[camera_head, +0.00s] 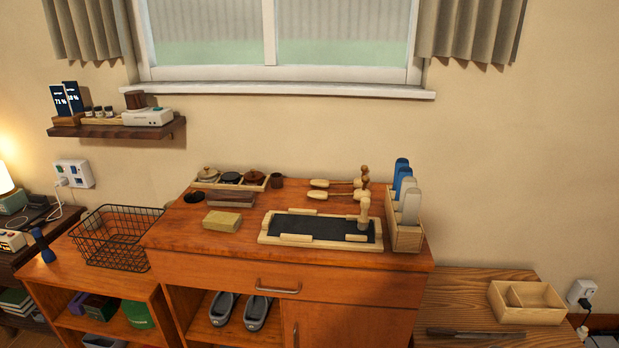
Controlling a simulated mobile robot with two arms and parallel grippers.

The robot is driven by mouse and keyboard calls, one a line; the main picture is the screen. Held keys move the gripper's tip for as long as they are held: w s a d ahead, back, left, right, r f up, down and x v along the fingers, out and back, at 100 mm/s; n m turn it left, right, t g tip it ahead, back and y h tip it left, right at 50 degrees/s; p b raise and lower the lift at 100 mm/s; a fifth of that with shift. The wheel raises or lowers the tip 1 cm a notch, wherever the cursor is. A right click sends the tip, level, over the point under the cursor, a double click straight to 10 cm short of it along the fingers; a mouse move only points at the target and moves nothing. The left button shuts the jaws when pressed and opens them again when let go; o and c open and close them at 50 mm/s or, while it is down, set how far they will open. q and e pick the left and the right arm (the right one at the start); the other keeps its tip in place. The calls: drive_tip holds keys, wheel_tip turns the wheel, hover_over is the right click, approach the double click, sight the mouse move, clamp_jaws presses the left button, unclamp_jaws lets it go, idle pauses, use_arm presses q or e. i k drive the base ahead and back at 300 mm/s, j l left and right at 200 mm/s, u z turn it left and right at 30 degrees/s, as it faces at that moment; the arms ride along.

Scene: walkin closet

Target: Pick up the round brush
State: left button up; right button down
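No brush can be singled out with certainty as the round one. A pale wooden-handled tool (364,211) stands upright at the right end of a black-topped wooden tray (262,236) on the orange-brown cabinet. Behind it lie two pale wooden-handled tools, one farther back (322,183) and one nearer (318,195); their right ends are small. A knobbed wooden piece (364,176) stands by those ends. A dark round object (194,197) lies at the cabinet's left, beside a long brown block (232,205) that may be a brush. Neither of my grippers is in view.
A yellowish block (222,221) lies on the cabinet top (190,236). Lidded tins sit in a tray behind it. A wooden holder (405,238) with upright blue and beige pieces stands at the right edge. A wire basket (112,240) is left; a wooden box (528,312) is right.

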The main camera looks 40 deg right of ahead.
sight(362, 222)
drive_tip(key=z, duration=1.7)
